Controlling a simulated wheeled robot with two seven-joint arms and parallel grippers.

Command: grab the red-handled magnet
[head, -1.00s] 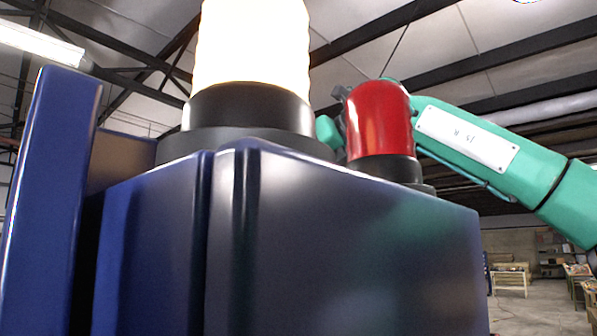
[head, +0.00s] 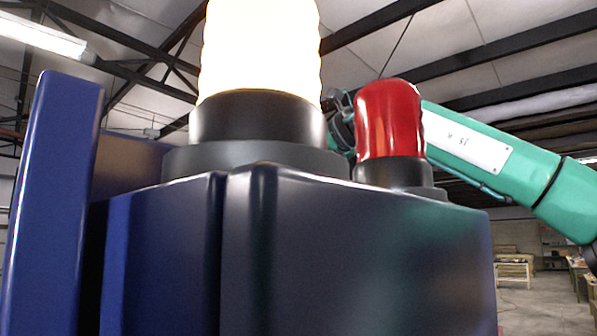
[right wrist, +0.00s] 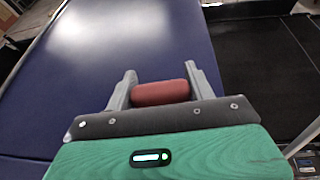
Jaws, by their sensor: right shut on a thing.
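The red handle of the magnet (right wrist: 161,92) shows in the right wrist view as a short red cylinder lying crosswise. My right gripper (right wrist: 161,88) is shut on it, with one grey finger at each end of the handle. The rest of the magnet is hidden below the handle and gripper. In the head view my green right arm (head: 480,150) reaches in from the right behind the beacons, and its gripper and the magnet are hidden there. My left gripper is not in view.
A dark blue cabinet (head: 350,260) fills the head view. A lit white beacon (head: 260,50) and a red beacon (head: 390,120) stand on it. In the right wrist view a blue panel (right wrist: 130,40) lies beyond the gripper, with a black belt-like surface (right wrist: 260,60) at right.

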